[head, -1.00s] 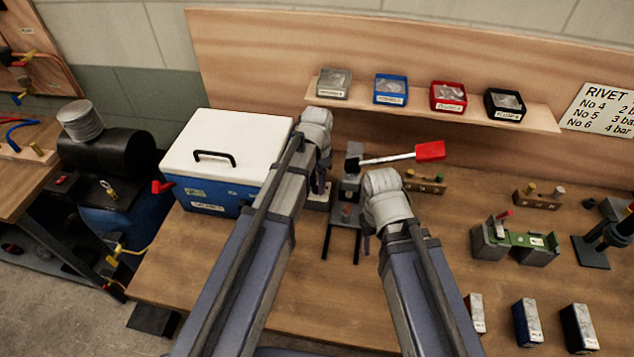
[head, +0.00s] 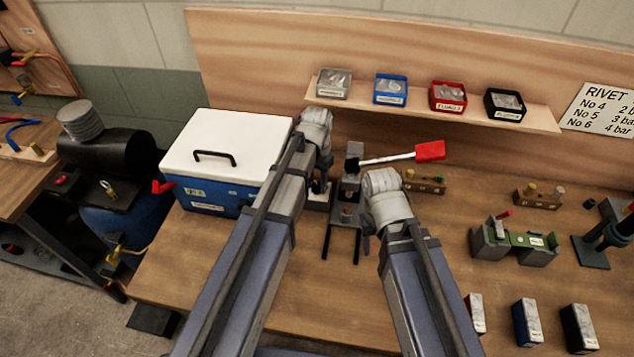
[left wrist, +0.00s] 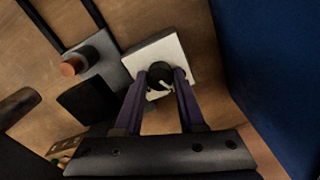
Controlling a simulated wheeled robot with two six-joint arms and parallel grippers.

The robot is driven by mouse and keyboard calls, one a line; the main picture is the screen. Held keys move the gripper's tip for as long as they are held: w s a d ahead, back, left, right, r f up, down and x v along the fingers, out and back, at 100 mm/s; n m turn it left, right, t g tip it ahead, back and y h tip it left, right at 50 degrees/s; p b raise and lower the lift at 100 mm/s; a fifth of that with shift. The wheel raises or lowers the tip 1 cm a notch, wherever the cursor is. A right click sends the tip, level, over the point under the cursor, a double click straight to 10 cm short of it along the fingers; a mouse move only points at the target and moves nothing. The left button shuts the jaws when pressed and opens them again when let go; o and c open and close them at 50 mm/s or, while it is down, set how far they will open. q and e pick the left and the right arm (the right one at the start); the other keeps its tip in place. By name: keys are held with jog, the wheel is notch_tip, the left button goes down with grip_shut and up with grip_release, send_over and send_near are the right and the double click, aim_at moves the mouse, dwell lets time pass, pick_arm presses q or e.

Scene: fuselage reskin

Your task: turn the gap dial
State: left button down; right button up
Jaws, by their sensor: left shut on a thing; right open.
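The gap dial (left wrist: 159,72) is a small dark round knob with a pale pointer mark, on a white square plate (left wrist: 180,51) in the left wrist view. My left gripper (left wrist: 161,80) has its two purple fingers shut on the dial from either side. In the head view my left gripper (head: 320,188) points down beside the lever tool, and the dial is hidden there. The lever tool (head: 352,160) has a long red-ended handle (head: 430,151). My right gripper (head: 368,243) is open to the right of the tool, mostly hidden behind its wrist.
A blue cool box (head: 205,193) with a white lid stands close left of my left gripper. A shelf (head: 440,112) with several small bins is at the back. A green-topped fixture (head: 525,240) and several boxes lie right.

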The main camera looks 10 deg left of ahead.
aim_at(317, 185)
pick_arm(q)
jog(key=n, duration=0.7)
dwell(0.6)
jog(key=c, duration=0.5)
grip_release()
jog(key=shift+r, duration=0.1)
pick_arm(e)
jog(key=shift+r, duration=0.1)
pick_arm(q)
notch_tip(317, 185, up, 8)
jog(key=p, duration=0.8)
jog(key=shift+f, duration=0.2)
pick_arm(e)
notch_tip(317, 185, up, 8)
pick_arm(q)
jog(key=shift+s, duration=0.1)
pick_arm(e)
jog(key=shift+f, duration=0.25)
